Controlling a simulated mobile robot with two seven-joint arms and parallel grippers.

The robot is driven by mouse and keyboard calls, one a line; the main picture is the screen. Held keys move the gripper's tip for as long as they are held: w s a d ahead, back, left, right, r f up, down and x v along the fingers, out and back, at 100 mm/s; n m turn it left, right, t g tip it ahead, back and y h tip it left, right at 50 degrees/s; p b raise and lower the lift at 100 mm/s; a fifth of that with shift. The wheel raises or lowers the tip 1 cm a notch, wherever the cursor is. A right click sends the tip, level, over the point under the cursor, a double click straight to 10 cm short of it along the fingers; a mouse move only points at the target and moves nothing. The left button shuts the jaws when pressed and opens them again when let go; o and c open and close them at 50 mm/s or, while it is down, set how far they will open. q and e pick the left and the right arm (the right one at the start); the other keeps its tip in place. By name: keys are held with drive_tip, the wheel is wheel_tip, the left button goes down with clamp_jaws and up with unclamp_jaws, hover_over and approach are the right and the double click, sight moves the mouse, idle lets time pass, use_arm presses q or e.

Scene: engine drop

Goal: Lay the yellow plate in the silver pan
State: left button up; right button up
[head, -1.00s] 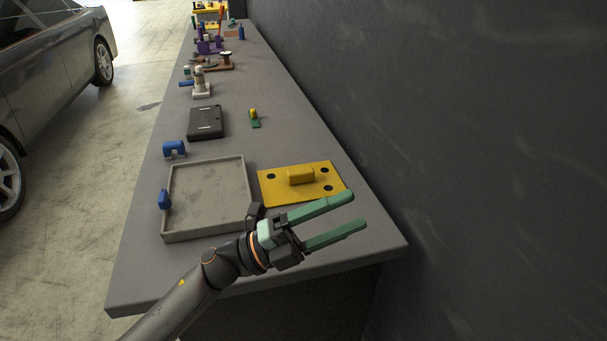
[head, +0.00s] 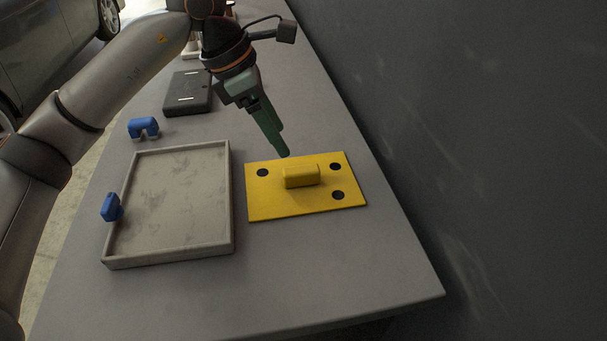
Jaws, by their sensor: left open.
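The yellow plate (head: 290,204) lies flat on the bench to the right of the pan. It has a raised yellow block handle (head: 301,176) in its middle and several dark round spots. The silver pan (head: 233,205) is a shallow, empty rectangular tray with a low rim. My left gripper (head: 282,153) points down above the far edge of the plate, just behind the handle. It is open and empty, its green fingers nearly lined up in this view. I cannot tell its exact height over the plate. My right gripper is not in view.
A blue piece (head: 112,207) sits at the pan's left rim. A blue arch-shaped piece (head: 143,127) and a dark flat box (head: 188,93) stand behind the pan. A dark wall (head: 480,120) runs along the bench's right side. The bench (head: 300,290) is clear in front.

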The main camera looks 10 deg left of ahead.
sight(301, 169)
use_arm(q)
drive_tip(key=x, duration=0.5)
drive_tip(key=shift+s+d+f, duration=0.15)
drive_tip(key=x, duration=0.5)
drive_tip(key=shift+w+f, duration=0.2)
drive_tip(key=shift+w, duration=0.2)
drive_tip(key=shift+c, duration=0.2)
clamp_jaws()
drive_tip(key=shift+r, duration=0.1)
